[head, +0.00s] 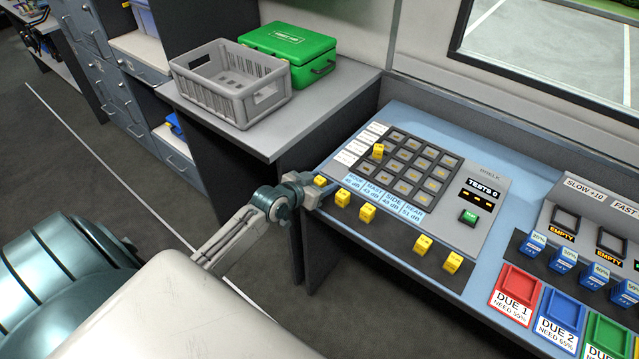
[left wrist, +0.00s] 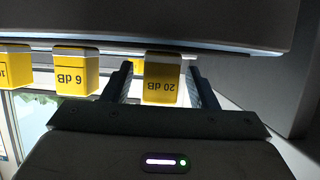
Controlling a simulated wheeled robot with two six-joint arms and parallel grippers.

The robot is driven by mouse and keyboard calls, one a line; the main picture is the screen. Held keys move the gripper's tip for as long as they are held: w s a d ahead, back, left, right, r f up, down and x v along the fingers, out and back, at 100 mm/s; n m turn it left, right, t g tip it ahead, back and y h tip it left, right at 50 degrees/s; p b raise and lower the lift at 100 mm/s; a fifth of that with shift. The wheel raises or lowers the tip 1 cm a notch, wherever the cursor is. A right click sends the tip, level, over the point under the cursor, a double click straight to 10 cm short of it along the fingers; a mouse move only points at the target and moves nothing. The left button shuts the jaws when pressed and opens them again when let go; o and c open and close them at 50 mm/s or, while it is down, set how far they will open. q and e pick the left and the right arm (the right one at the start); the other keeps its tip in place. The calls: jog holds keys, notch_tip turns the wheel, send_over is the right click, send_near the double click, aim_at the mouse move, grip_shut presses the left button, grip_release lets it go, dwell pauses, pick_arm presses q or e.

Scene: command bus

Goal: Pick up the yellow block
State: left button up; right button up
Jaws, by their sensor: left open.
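Several yellow blocks stand along the dark front strip of the blue console. The leftmost yellow block (head: 320,181) is by my left gripper (head: 318,186). In the left wrist view this yellow block (left wrist: 162,80) reads "20 dB", upside down. The open fingers of my left gripper (left wrist: 160,88) stand on either side of it, with a gap visible on the left. Two other yellow blocks (head: 342,198) (head: 367,212) stand close to the right, and one marked "6 dB" (left wrist: 76,75) is beside the fingers in the wrist view. My right gripper is not in view.
A button-like grid panel (head: 413,170) lies behind the strip, with one yellow block (head: 377,150) on it. Farther right are two yellow blocks (head: 423,244) (head: 452,262), blue blocks (head: 562,260) and a red tray (head: 517,283). A grey crate (head: 232,84) and green case (head: 290,48) stand behind.

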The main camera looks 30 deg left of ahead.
aim_at(322, 181)
pick_arm(q)
jog(key=shift+w+f, duration=0.15)
jog(key=shift+w, duration=0.15)
jog(key=c, duration=1.1)
jog(key=shift+r, duration=0.45)
jog(key=shift+s+d+r+b, duration=0.2)
jog(key=shift+s+r+b, duration=0.1)
jog(key=shift+r, duration=0.35)
jog(key=shift+s+d+r+b, duration=0.2)
jog(key=shift+s+r+b, duration=0.1)
jog(key=shift+r, duration=0.3)
jog(key=s+d+r+b, duration=0.2)
jog(key=s+d+b, duration=0.1)
jog(key=s+d, duration=0.7)
jog(key=shift+n+y, duration=0.8)
jog(key=shift+y, duration=0.1)
jog(key=w+d+r, duration=0.1)
jog(key=w+r, duration=0.1)
jog(key=w+d+r, duration=0.2)
jog(key=r, duration=0.1)
jog(key=w+d+r, duration=0.2)
jog(key=r, duration=0.1)
jog(key=shift+w, duration=0.1)
